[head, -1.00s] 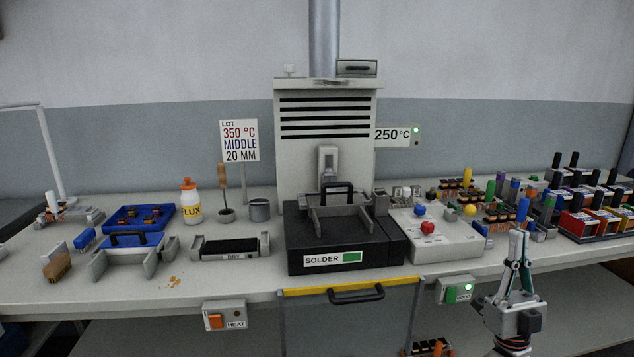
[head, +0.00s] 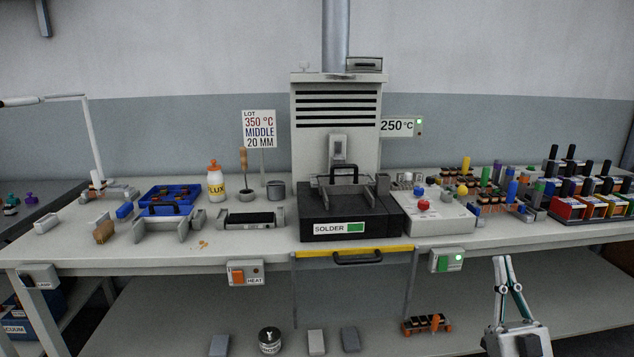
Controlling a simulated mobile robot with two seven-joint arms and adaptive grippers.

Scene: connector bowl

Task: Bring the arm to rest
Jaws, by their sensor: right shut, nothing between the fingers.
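My right gripper (head: 502,262) is at the lower right in the head view, in front of the workbench's front edge and below its top. Its fingers point up and meet at the tips, shut with nothing between them. It touches nothing that I can see. My left gripper is not in view. The workbench (head: 270,262) carries the black solder pot (head: 380,222) with its SOLDER label, below a grey vented hood (head: 308,95).
A control box with a lit green lamp (head: 446,260) hangs on the bench front near my right gripper. A HEAT switch box (head: 246,273) hangs further left. A lower shelf (head: 190,335) holds a jar (head: 269,341), several blocks and a component carrier (head: 427,325).

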